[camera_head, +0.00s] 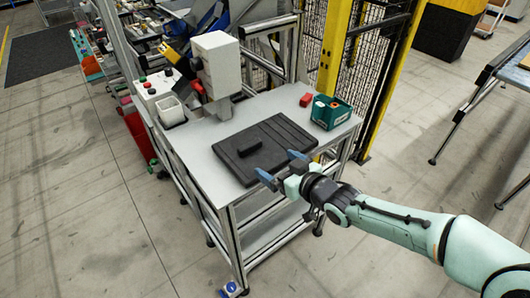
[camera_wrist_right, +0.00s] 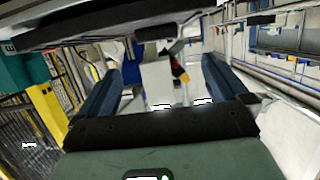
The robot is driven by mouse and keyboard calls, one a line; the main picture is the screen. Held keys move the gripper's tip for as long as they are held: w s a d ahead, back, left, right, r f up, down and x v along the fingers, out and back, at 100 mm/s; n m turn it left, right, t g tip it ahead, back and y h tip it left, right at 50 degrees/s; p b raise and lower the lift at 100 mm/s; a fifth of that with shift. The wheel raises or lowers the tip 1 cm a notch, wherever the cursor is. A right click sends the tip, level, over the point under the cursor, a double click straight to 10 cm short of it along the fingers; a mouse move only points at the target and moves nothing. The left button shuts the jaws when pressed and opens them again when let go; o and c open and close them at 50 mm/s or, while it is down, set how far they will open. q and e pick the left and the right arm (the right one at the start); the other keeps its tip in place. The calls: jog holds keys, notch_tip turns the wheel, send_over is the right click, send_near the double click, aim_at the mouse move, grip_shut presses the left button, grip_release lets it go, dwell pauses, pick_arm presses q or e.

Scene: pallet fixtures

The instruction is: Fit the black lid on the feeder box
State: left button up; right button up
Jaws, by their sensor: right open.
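The black lid (camera_head: 282,140) looks like a flat, dark, grooved slab lying on the grey table. A small black block (camera_head: 250,146), perhaps its handle, stands on it. My right gripper (camera_head: 281,170) is open and empty at the slab's near right edge, with blue fingers spread; I cannot tell whether it touches. In the right wrist view the open fingers (camera_wrist_right: 162,90) show, with the dark slab's edge across the top. I cannot tell which thing is the feeder box; a white box-shaped unit (camera_head: 215,60) stands at the table's back left. My left gripper is not in view.
A green bin (camera_head: 330,113) and a red block (camera_head: 306,100) stand at the back right of the table (camera_head: 204,165). A white bin (camera_head: 170,109) and a button panel (camera_head: 153,88) are at the left. A yellow post (camera_head: 333,45) and fence stand behind.

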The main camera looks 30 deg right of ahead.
aim_at(252, 147)
jog(key=x, duration=1.3)
jog(key=shift+w+d+f, duration=0.1)
jog(key=shift+w+d, duration=0.1)
jog(key=shift+d, duration=0.1)
jog(key=c, duration=1.3)
jog(key=shift+c, duration=0.6)
